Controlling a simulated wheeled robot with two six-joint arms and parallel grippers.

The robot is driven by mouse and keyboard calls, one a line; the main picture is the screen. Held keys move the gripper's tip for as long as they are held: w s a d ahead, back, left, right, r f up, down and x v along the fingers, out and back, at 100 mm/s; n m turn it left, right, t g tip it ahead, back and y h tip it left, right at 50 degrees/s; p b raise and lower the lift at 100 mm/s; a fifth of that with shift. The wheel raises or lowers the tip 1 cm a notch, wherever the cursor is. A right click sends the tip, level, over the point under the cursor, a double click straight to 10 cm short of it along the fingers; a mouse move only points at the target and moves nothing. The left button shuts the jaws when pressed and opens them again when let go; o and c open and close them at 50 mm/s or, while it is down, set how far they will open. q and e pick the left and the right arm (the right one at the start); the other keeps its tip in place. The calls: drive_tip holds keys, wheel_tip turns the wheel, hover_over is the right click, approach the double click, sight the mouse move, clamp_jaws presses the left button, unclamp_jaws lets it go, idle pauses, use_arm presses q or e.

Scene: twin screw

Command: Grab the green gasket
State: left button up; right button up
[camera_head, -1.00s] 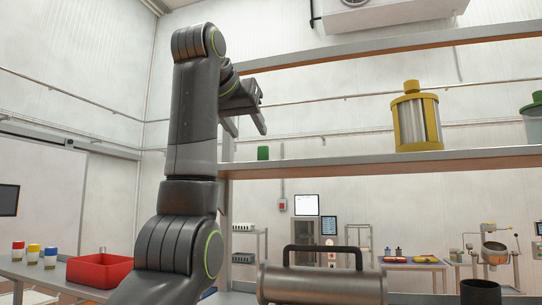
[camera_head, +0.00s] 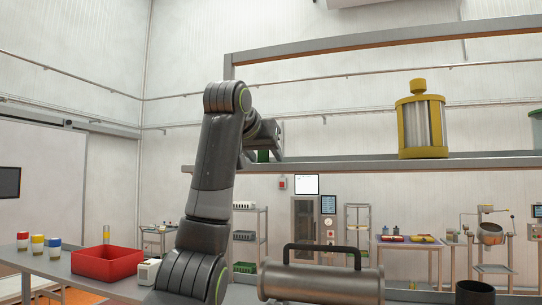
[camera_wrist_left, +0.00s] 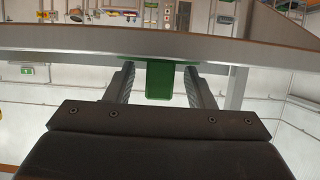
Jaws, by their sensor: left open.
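The green gasket (camera_head: 262,156) sits on the shelf (camera_head: 330,164) near its left end. It is partly hidden by my left wrist in the head view. My left gripper (camera_head: 277,148) is at the gasket, level with it just above the shelf board. In the left wrist view the green gasket (camera_wrist_left: 159,80) stands between the two fingers of my left gripper (camera_wrist_left: 158,73). The fingers are open, with a gap showing on each side of it. My right gripper is not in view.
A yellow-framed canister (camera_head: 422,125) stands on the same shelf to the right, well apart from the gripper. An upper beam (camera_head: 380,40) runs above. A metal cylinder with a black handle (camera_head: 320,280) and a red bin (camera_head: 106,264) are below.

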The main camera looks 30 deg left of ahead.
use_arm(q)
drive_tip(key=shift+w, duration=0.1)
drive_tip(key=c, duration=1.1)
drive_tip(key=shift+o, duration=0.2)
drive_tip(key=shift+r, duration=0.85)
wheel_tip(320, 180, up, 8)
drive_tip(key=shift+r+p, duration=0.15)
drive_tip(key=shift+p, duration=0.5)
